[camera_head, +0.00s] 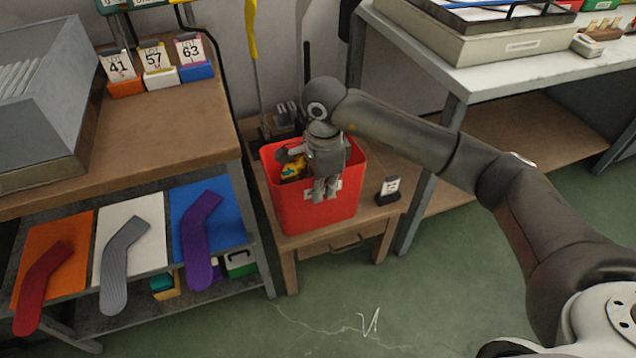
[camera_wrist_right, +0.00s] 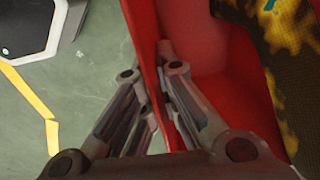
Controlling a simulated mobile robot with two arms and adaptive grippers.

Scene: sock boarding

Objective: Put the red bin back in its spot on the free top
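The red bin (camera_head: 290,206) is at the small wooden table with a drawer (camera_head: 376,222). It looks upright; I cannot tell whether its base rests on the top or hangs just above it. My right gripper (camera_head: 325,190) points down at the bin's front rim. In the right wrist view the gripper (camera_wrist_right: 155,95) has one finger on each side of the red wall (camera_wrist_right: 147,45) and looks closed on it. A yellow and dark patterned item (camera_head: 292,168) lies inside the bin, and it also shows in the wrist view (camera_wrist_right: 285,35). My left gripper is out of view.
A small dark card holder (camera_head: 388,190) stands on the table right of the bin. A workbench (camera_head: 190,125) with numbered cards stands left, with colored boards and socks below. A white-topped bench (camera_head: 490,75) stands right. Green floor (camera_head: 330,310) in front is clear.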

